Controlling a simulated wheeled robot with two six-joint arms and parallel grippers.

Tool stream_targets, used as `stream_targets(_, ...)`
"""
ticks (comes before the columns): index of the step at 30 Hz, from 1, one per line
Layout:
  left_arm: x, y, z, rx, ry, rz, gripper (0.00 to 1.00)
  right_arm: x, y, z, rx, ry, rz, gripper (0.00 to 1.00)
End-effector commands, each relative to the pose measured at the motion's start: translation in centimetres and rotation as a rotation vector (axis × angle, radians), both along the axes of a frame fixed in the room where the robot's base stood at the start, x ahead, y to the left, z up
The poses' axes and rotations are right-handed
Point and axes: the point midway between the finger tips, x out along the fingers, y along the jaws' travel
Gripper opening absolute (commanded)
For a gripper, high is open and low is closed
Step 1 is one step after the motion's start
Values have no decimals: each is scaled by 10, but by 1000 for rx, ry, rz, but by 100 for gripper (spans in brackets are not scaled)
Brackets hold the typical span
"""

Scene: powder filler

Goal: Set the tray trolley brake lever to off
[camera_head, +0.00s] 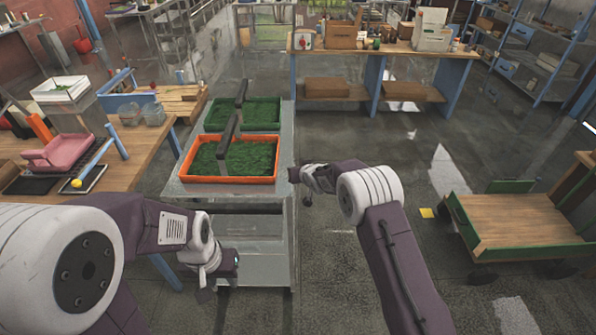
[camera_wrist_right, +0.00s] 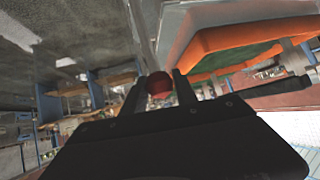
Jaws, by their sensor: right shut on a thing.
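The grey metal tray trolley (camera_head: 285,130) stands in the middle of the head view. It carries an orange tray (camera_head: 232,180) and a green tray (camera_head: 208,127). My right gripper (camera_head: 294,175) is at the trolley's right side, near its top edge. In the right wrist view, a red ball knob (camera_wrist_right: 158,84), apparently the brake lever's end, is between the fingers of my right gripper (camera_wrist_right: 159,90), which is shut on it. The lever's shaft is mostly hidden, so its setting cannot be told. My left gripper (camera_head: 228,268) is low in front of the trolley; its fingers are unclear.
A wooden workbench (camera_head: 150,140) with a pink tray (camera_head: 57,152), boxes and jars is close on the left. A wooden cart (camera_head: 515,225) stands on the right. Another bench (camera_head: 430,62) is at the back. The floor between trolley and cart is mostly clear.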

Motion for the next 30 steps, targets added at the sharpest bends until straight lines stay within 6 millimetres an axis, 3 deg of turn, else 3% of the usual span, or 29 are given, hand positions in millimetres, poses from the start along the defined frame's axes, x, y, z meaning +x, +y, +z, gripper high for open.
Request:
stream_targets(17, 0, 0, 0, 0, 0, 0, 36, 1, -1, 1, 1, -3, -2, 0)
stream_targets(18, 0, 0, 0, 0, 0, 0, 36, 1, -1, 1, 1, -3, -2, 45)
stream_targets(19, 0, 0, 0, 0, 0, 0, 36, 1, -1, 1, 1, -3, -2, 53)
stream_targets(30, 0, 0, -1, 0, 0, 0, 36, -2, -1, 2, 0, -1, 0, 55)
